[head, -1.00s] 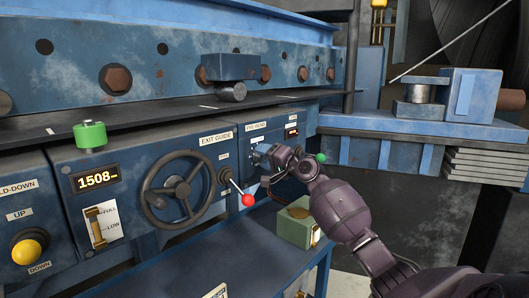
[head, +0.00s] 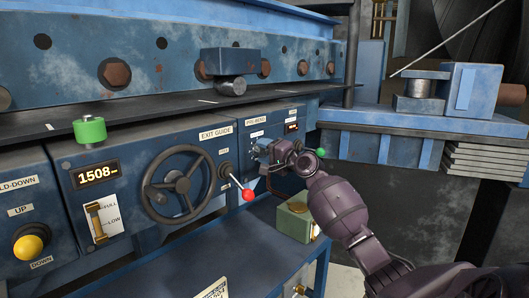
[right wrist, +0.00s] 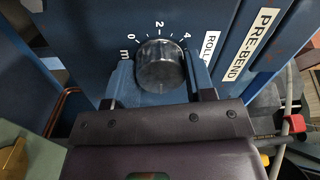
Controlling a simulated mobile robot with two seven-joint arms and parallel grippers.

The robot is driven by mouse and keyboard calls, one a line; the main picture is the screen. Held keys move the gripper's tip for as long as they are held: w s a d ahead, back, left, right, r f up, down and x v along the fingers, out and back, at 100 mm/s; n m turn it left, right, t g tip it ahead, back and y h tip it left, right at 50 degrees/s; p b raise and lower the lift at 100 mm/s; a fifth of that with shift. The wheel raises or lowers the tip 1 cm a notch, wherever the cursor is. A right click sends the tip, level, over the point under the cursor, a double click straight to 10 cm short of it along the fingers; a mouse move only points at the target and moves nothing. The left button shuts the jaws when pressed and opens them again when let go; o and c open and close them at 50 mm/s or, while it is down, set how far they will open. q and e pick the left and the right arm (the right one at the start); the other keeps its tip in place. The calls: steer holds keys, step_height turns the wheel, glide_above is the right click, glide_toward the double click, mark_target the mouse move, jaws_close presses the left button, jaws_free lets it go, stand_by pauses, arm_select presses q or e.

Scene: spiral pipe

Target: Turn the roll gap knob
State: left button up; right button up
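The roll gap knob (right wrist: 160,66) is a dark, shiny round knob on a blue panel, with a 0, 2, 4 scale around its top and a partly hidden "ROLL" label to its right. My right gripper (right wrist: 160,90) is open, with one finger on each side of the knob; I cannot tell whether either finger touches it. In the head view my right gripper (head: 268,152) is at the pre-bend panel (head: 254,125) and hides the knob. My left gripper is not in view.
Left of my right gripper are a red-tipped lever (head: 247,194), a black handwheel (head: 178,186) and a yellow button (head: 27,248). A green-tipped lever (head: 320,153) is just right of the gripper. A green box (head: 295,220) stands below, on a blue shelf.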

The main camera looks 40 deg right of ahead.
steer(key=o, duration=0.4)
steer(key=shift+o, duration=0.2)
steer(key=s+d+b, duration=0.1)
steer(key=s+b, duration=0.1)
steer(key=s, duration=0.8)
steer(key=shift+s+d+f, duration=0.15)
steer(key=shift+s+f, duration=0.15)
steer(key=shift+s, duration=0.1)
